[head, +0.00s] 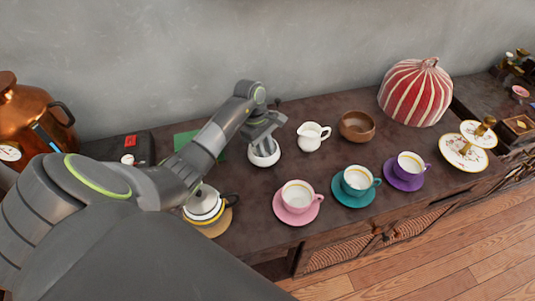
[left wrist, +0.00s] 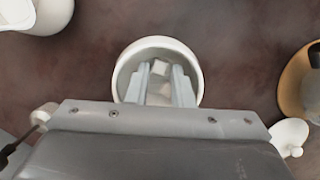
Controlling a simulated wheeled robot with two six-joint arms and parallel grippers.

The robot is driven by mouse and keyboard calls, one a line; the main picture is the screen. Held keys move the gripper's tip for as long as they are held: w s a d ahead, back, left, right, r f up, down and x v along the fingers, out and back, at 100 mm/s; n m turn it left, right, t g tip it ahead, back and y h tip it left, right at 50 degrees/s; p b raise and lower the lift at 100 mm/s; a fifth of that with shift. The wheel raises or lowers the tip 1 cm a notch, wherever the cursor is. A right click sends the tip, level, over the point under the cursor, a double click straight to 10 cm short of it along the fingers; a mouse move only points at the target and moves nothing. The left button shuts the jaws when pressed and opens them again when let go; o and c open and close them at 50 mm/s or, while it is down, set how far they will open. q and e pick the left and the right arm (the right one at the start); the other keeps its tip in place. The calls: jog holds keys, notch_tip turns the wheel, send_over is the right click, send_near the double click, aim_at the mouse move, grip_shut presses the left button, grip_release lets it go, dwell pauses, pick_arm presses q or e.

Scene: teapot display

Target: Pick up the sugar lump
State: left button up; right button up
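The sugar lump (left wrist: 160,68) is a small white cube inside a white bowl (left wrist: 197,70), with more pale lumps beside it. The bowl (head: 265,158) stands on the dark table in the head view, left of the white jug. My left gripper (left wrist: 162,72) reaches down into the bowl. Its two fingers are apart, one on each side of the lump, with narrow gaps visible. In the head view my left gripper (head: 263,136) is over the bowl and hides part of it. My right gripper is not in view.
A white jug (head: 311,138) and a brown bowl (head: 357,126) stand to the right. Pink (head: 298,197), teal (head: 356,181) and purple (head: 408,168) cups stand in front on saucers. A white lid (left wrist: 289,135) lies near the bowl.

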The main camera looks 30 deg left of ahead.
pick_arm(q)
jog(key=shift+d+f, duration=0.1)
jog(key=shift+f, duration=0.35)
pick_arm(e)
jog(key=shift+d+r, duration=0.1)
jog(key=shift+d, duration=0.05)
pick_arm(q)
jog(key=shift+c, duration=0.2)
grip_shut()
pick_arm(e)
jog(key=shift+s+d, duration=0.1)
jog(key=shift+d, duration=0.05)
pick_arm(q)
jog(key=shift+r, duration=0.1)
notch_tip(320, 180, up, 7)
jog(key=shift+f+b, duration=0.1)
jog(key=shift+b, duration=0.6)
notch_tip(320, 180, up, 3)
jog(key=shift+r+p, duration=0.1)
jog(key=shift+p, duration=0.4)
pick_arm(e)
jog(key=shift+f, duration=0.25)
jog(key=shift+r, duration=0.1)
